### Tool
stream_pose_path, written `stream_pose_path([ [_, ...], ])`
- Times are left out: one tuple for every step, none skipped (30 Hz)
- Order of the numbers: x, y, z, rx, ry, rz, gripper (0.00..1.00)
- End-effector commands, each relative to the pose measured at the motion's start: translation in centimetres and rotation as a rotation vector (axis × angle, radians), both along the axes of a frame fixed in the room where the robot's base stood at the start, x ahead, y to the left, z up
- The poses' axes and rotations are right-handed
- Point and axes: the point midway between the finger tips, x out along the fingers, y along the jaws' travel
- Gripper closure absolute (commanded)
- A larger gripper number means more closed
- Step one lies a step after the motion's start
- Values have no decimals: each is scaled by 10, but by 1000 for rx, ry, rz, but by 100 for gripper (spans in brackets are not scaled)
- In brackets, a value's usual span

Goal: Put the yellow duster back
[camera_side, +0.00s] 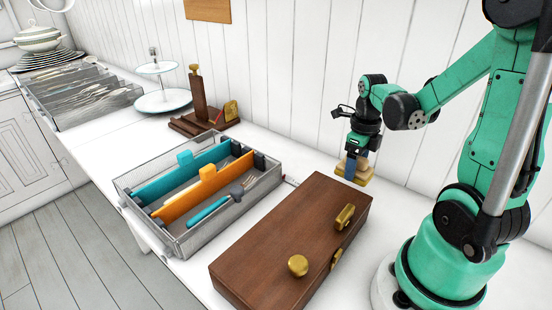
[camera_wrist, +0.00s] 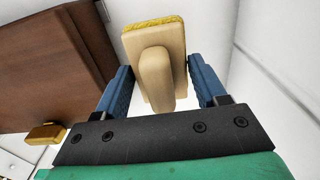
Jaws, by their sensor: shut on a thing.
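The yellow duster (camera_side: 353,172) is a pale wooden block with a raised grip and a yellow pad. In the wrist view the duster (camera_wrist: 158,75) sits between my two blue fingers, which are shut on its wooden part, with its yellow edge showing at the far end. My gripper (camera_side: 358,152) points down beside the back wall, behind the right end of the brown wooden box; it also shows in the wrist view (camera_wrist: 160,82). I cannot tell whether the duster touches the counter.
The closed brown box (camera_side: 275,235) has a brass knob (camera_side: 298,265) and brass fittings. Left of it is a grey mesh tray (camera_side: 180,240) with teal and orange dividers and tools. Beyond stand a dark wooden stand (camera_side: 200,122), a tiered plate stand (camera_side: 162,102) and a cutlery tray (camera_side: 75,95).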

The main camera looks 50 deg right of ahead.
Motion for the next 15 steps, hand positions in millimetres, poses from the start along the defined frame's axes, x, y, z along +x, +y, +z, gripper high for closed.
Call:
stream_pose_path([
  [0, 0, -4, 0, 0, 0, 100],
  [0, 0, -6, 0, 0, 0, 100],
  [0, 0, -11, 0, 0, 0, 100],
  [0, 0, -15, 0, 0, 0, 100],
  [0, 0, -19, 0, 0, 0, 100],
  [0, 0, -24, 0, 0, 0, 100],
  [0, 0, -27, 0, 0, 0, 100],
  [0, 0, -30, 0, 0, 0, 100],
  [0, 0, -34, 0, 0, 0, 100],
  [0, 0, -36, 0, 0, 0, 100],
  [0, 0, -37, 0, 0, 0, 100],
  [0, 0, -38, 0, 0, 0, 100],
  [0, 0, -39, 0, 0, 0, 100],
  [0, 0, -39, 0, 0, 0, 100],
  [0, 0, -39, 0, 0, 0, 100],
])
